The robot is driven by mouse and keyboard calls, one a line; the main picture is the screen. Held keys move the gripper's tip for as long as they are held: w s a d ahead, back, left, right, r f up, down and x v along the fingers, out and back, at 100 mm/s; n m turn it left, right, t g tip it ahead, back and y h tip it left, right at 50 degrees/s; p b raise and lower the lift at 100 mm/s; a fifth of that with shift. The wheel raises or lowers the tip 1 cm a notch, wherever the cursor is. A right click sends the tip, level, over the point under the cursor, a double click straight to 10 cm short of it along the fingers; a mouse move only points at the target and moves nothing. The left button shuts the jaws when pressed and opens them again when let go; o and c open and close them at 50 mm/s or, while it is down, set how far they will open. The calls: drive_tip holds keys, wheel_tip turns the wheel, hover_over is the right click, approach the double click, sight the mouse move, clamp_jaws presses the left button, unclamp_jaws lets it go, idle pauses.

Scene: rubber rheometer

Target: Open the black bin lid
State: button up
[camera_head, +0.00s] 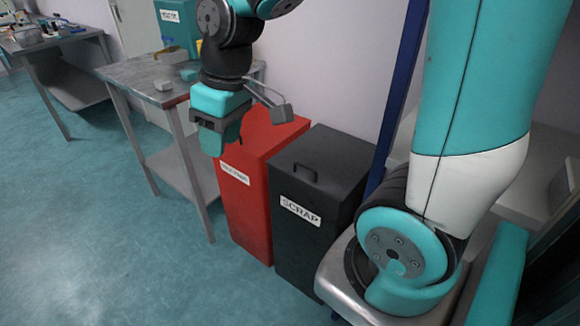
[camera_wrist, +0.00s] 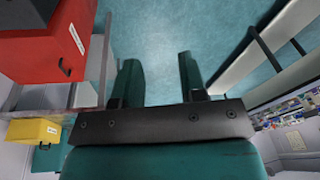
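The black bin (camera_head: 312,240) stands upright with a white SCRAP label on its front. Its flat lid (camera_head: 330,155) is closed and carries a dark handle (camera_head: 305,172) near the left edge. My gripper (camera_head: 222,143) hangs left of and above the black bin, in front of the red bin, apart from the lid and handle. In the wrist view, the fingers of my gripper (camera_wrist: 160,78) are spread with nothing between them, the floor showing through the gap. A dark patch (camera_wrist: 28,12) at the top left corner there looks like part of the black bin.
A red bin (camera_head: 250,205) stands directly left of the black bin; its handle (camera_wrist: 65,68) shows in the wrist view. A metal table (camera_head: 130,75) stands further left, with a yellow box (camera_wrist: 35,131) visible in the wrist view. A blue post (camera_head: 398,95) rises behind the black bin. The left floor is clear.

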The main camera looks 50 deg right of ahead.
drive_tip(key=w+d+f+m+h+b, duration=0.1)
drive_tip(key=w+d+f, duration=0.2)
drive_tip(key=d, duration=0.5)
drive_tip(key=w+d+f+m+h+b, duration=0.1)
drive_tip(key=w+d+f, duration=0.25)
drive_tip(key=d, duration=0.35)
drive_tip(key=m+g+h, duration=0.1)
drive_tip(key=m+h, duration=0.1)
approach(305, 166)
drive_tip(key=f, duration=0.2)
drive_tip(key=d+f, duration=0.1)
drive_tip(key=f, duration=0.5)
drive_tip(key=shift+w+d+f, duration=0.15)
drive_tip(key=shift+d, duration=0.25)
clamp_jaws()
